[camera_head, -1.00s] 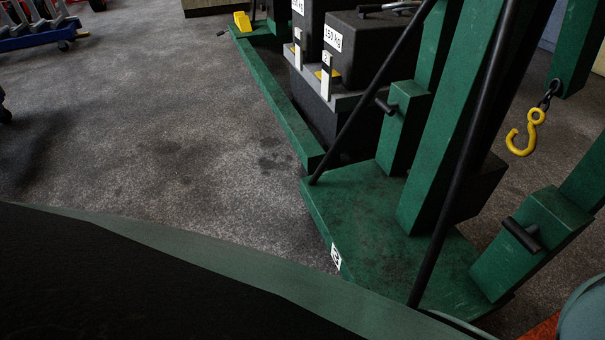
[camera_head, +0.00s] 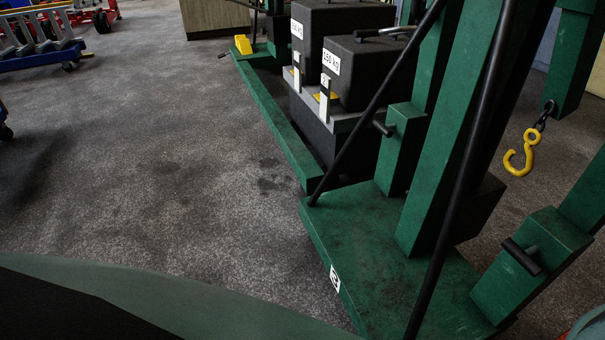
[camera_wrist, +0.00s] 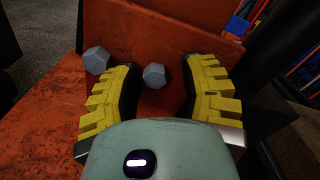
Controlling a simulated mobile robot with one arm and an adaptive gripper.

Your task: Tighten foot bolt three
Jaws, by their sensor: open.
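Two grey hexagonal bolt heads show on a worn orange-red metal plate (camera_wrist: 50,120) in the wrist view. One bolt head (camera_wrist: 154,75) lies between the open yellow-padded fingers of my gripper (camera_wrist: 162,73), with a gap to each finger. The other bolt head (camera_wrist: 96,60) is to the left, outside the left finger near its tip. No number shows on either bolt, so I cannot tell which is foot bolt three. My gripper holds nothing. The head view shows neither the bolts nor my gripper.
In the head view a green steel frame (camera_head: 385,265) with posts and black rods fills the right side. Black weights (camera_head: 345,75) stand behind it, and a yellow hook (camera_head: 520,155) hangs at right. A blue trolley (camera_head: 40,55) is far left. Grey floor between is clear.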

